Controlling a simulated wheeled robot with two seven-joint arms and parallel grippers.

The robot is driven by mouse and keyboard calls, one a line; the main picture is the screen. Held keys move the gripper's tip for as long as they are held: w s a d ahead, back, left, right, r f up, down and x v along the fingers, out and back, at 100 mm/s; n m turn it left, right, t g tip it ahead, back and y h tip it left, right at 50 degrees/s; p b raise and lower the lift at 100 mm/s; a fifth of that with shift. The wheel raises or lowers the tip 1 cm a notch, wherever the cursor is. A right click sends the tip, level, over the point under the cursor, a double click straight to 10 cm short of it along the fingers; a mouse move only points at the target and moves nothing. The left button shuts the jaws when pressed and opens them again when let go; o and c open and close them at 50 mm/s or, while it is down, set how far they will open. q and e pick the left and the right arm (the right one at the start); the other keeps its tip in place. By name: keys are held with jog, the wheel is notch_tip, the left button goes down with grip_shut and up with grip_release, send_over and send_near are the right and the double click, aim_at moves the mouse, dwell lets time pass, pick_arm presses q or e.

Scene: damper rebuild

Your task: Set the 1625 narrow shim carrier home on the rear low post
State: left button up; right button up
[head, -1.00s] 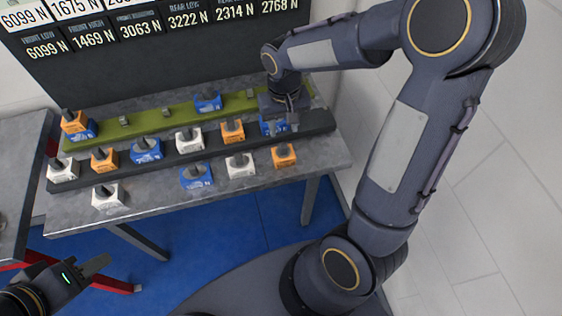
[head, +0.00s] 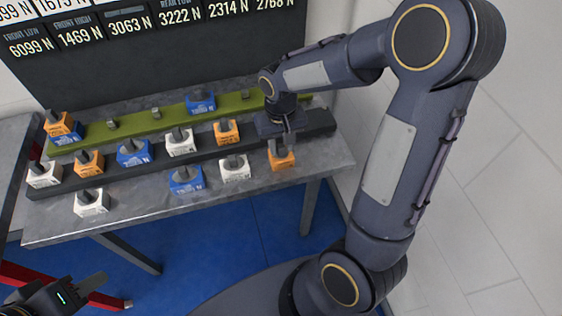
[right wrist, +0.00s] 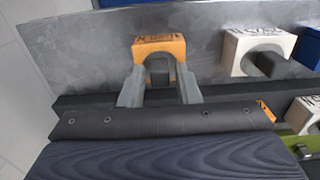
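My right gripper (head: 290,137) is over the front right of the bench. In the right wrist view, its two fingers (right wrist: 160,90) stand apart on either side of the dark knob of an orange carrier (right wrist: 160,48), with gaps showing. That orange carrier (head: 281,158) stands in the front row in the head view. Other carriers are white (head: 235,170), blue (head: 187,181) and orange (head: 227,132); their numbers are too blurred to read, so I cannot tell which is 1625. Bare posts (head: 156,113) show on the green rail. My left gripper (head: 92,285) is low at the left, away from the bench.
The dark rail (head: 320,122) runs in front of the green rail (head: 130,128) and holds several carriers. An orange carrier sits on a blue one at the left end. A sign board (head: 120,60) stands behind. The bench front edge is mostly clear.

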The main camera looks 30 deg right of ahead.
grip_shut()
notch_tip(320, 180, up, 6)
jog(key=p, duration=0.5)
jog(key=shift+r, duration=0.1)
